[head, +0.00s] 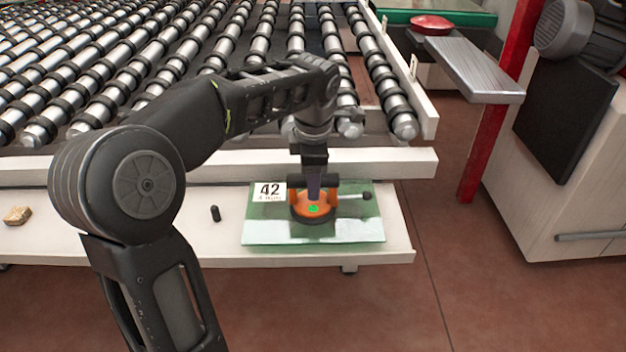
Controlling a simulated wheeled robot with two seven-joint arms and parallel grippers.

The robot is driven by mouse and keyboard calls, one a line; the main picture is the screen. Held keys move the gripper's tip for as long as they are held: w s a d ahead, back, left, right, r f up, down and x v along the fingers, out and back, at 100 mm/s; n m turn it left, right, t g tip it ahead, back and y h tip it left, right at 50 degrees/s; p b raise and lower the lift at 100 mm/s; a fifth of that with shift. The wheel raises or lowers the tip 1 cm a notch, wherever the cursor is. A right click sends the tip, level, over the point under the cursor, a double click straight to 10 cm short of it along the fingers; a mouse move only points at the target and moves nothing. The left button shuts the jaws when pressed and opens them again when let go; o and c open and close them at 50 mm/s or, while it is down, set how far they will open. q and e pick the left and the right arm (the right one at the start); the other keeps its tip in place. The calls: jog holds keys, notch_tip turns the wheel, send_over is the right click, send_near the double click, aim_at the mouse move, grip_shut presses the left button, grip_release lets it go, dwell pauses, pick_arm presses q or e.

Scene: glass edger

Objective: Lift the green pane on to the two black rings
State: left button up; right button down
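The green pane (270,232) is a flat glass sheet lying on the white ledge in front of the roller table. A white label (269,192) marked 42 is at its far left corner. An orange suction lifter (312,207) with a black handle bar stands on the pane. My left gripper (314,190) points down at the middle of that handle. Its fingers are seen edge-on, so their closure on the bar is hidden. Many black rings (386,88) sit on the rollers; I cannot tell which two are meant. My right gripper is out of view.
The white ledge (394,228) also bears a small black peg (215,213) and a tan lump (17,215). A white rail (400,163) runs between ledge and rollers. A red post (485,150) and a metal arm stand to the right.

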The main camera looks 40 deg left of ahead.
pick_arm(q)
jog(key=r, duration=0.4)
jog(key=s+r, duration=0.1)
jog(key=r, duration=0.1)
jog(key=shift+d+r, duration=0.2)
jog(key=shift+d, duration=0.15)
jog(key=shift+f, duration=0.1)
dwell(0.5)
